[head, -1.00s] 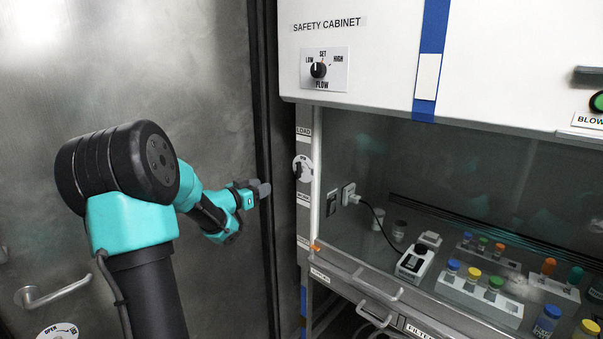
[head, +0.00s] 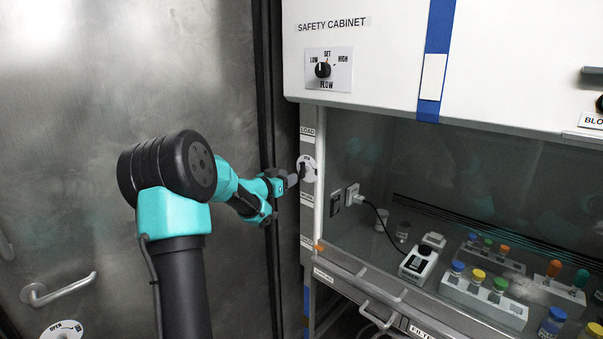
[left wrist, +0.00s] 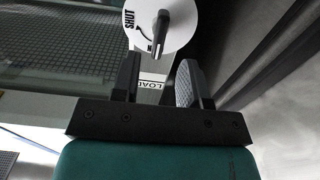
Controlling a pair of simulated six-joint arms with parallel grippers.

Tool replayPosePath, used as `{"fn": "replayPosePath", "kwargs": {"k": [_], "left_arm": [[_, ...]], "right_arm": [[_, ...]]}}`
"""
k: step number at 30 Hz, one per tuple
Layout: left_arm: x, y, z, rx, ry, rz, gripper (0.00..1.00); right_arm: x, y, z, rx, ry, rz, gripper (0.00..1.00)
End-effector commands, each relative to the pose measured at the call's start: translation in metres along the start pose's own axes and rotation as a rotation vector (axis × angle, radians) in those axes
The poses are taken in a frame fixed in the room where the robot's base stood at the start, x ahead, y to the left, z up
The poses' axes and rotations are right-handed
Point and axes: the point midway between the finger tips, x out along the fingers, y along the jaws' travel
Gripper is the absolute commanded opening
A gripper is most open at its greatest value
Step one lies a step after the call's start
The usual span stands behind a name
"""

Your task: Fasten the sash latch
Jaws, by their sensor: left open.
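The sash latch (head: 306,168) is a dark lever on a round white dial on the cabinet's left post. In the left wrist view the latch lever (left wrist: 159,35) stands out from the white dial, which bears the word SHUT and a curved arrow. My left gripper (head: 291,179) is just left of the dial in the head view, its fingertips close to it. In the left wrist view my left gripper (left wrist: 158,78) is open, its two dark fingers apart with nothing between them, and the lever lies beyond the tips. Whether they touch cannot be told. My right gripper is not in view.
The safety cabinet (head: 380,50) has a flow knob (head: 322,70) above the latch. Several capped vials in racks (head: 485,299) and a corded device (head: 418,262) stand inside. A metal door (head: 90,130) with a handle (head: 60,290) is at the left.

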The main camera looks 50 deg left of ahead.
Motion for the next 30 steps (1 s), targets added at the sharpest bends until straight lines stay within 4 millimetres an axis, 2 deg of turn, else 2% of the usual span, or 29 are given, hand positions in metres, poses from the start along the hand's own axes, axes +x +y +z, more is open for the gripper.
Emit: {"fn": "replayPosePath", "kwargs": {"k": [6, 12, 17, 25, 30], "left_arm": [[0.039, 0.001, 0.001, 0.000, 0.000, 0.002, 0.40], [0.065, 0.001, 0.000, 0.000, 0.000, 0.001, 0.40], [0.073, 0.000, 0.000, 0.000, 0.000, 0.000, 0.40], [0.073, 0.000, 0.000, 0.000, 0.000, -0.001, 0.40], [0.073, 0.000, 0.000, 0.000, 0.000, 0.000, 0.24]], "right_arm": [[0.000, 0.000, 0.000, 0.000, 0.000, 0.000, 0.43], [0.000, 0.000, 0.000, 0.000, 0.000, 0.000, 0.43], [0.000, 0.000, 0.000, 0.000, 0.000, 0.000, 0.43], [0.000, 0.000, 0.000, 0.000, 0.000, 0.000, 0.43], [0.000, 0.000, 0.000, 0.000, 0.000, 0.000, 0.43]]}}
